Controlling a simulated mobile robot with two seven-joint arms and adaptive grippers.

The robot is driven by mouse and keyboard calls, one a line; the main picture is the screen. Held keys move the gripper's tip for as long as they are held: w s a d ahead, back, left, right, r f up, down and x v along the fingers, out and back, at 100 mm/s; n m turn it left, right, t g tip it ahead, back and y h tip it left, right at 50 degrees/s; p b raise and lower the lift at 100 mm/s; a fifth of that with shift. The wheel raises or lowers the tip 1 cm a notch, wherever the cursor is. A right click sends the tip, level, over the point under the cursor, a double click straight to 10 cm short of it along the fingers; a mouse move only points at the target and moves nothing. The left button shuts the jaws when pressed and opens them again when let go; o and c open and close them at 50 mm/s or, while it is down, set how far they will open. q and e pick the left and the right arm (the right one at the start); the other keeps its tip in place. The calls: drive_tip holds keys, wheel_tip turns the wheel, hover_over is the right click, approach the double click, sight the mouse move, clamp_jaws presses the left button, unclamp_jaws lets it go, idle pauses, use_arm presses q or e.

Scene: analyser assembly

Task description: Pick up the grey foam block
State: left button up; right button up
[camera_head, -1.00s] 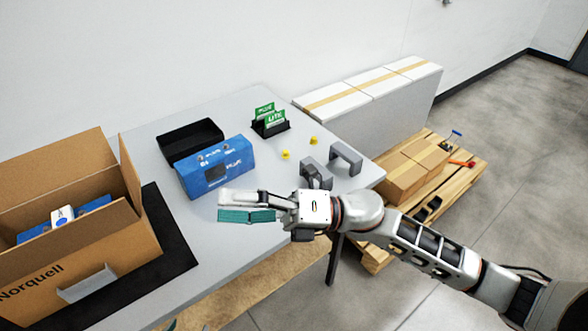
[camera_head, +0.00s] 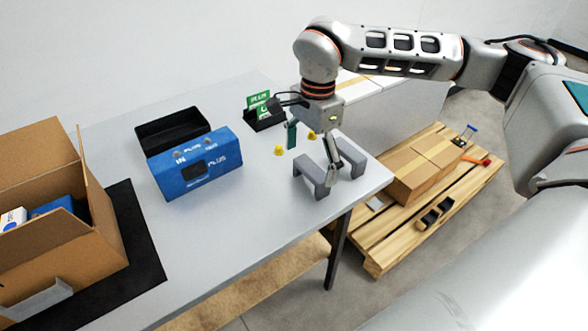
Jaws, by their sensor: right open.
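Two grey bracket-shaped foam blocks stand on the table near its right corner: a nearer left one (camera_head: 302,176) and a farther right one (camera_head: 357,156). I cannot tell which one the task means. My right gripper (camera_head: 312,160) points down, with its two fingers spread apart and nothing between them. It is above and around the blocks' area, and one finger hides part of the gap between them. I cannot tell whether it touches either block. My left gripper is out of view.
A blue box (camera_head: 195,172) and a black open tray (camera_head: 170,136) lie left of the blocks. Small yellow pieces (camera_head: 279,150) and a black card holder (camera_head: 262,120) stand behind. An open carton (camera_head: 70,255) is at left on a black mat (camera_head: 140,240). A pallet (camera_head: 385,235) is beyond the table.

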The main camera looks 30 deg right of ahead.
sight(312, 168)
drive_tip(key=shift+w+d+r+h, duration=0.2)
drive_tip(key=shift+w+d, duration=0.15)
drive_tip(key=shift+d, duration=0.2)
drive_tip(key=shift+w+d+r+h, duration=0.1)
drive_tip(key=shift+w+d+h, duration=0.15)
drive_tip(key=shift+d, duration=0.3)
drive_tip(key=f, duration=0.3)
drive_tip(key=f+b, duration=0.1)
drive_tip(key=f, duration=0.3)
drive_tip(key=shift+w+a+f, duration=0.2)
drive_tip(key=shift+f, duration=0.1)
drive_tip(key=c, duration=1)
